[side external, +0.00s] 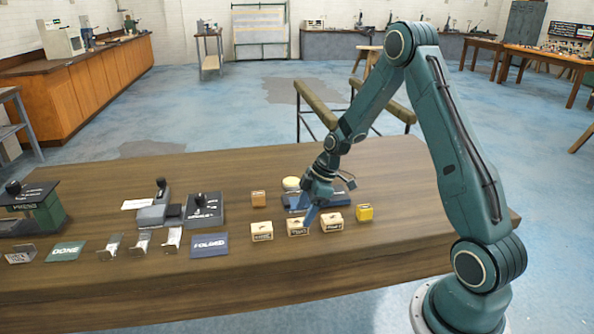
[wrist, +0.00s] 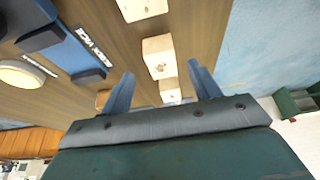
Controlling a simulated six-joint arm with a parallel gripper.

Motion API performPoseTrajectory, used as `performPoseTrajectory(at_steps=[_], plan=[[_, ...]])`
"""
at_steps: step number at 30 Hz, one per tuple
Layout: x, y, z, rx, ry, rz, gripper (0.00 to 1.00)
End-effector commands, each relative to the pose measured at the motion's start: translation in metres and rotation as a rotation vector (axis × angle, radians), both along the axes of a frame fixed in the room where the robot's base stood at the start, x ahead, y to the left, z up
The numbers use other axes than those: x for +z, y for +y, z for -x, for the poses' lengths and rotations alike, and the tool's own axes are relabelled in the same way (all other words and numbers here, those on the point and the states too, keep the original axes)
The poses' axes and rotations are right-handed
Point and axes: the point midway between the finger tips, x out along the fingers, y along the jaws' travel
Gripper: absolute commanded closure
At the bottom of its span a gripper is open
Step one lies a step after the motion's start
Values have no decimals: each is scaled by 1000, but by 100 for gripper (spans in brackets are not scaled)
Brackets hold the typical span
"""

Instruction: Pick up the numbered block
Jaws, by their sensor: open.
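In the side external view, cream blocks with dark markings stand in a row: a left one (side external: 262,232), a middle one (side external: 297,228) and a right one (side external: 332,222). A yellow block (side external: 365,213) stands right of them, and a small orange block (side external: 258,198) behind. The markings are too small to read, so I cannot tell which is the numbered block. My gripper (side external: 310,216) is open, close above the middle and right cream blocks. In the wrist view, a cream block (wrist: 158,52) shows between the fingertips of my gripper (wrist: 160,69); contact cannot be told.
A blue fixture (wrist: 62,52) with white lettering and a pale round part lies behind the blocks. On the wooden table (side external: 120,190), a blue FOLDED plate (side external: 209,245), a green DONE plate (side external: 66,251), metal brackets and grey lever devices stand left. The front right tabletop is clear.

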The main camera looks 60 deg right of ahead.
Motion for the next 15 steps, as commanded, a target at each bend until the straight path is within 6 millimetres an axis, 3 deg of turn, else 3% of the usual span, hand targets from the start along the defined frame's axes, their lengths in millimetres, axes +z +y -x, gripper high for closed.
performPoseTrajectory(at_steps=[9,15], plan=[[-32,11,-8,1,2,-1,38],[-40,14,-11,1,0,1,38]])
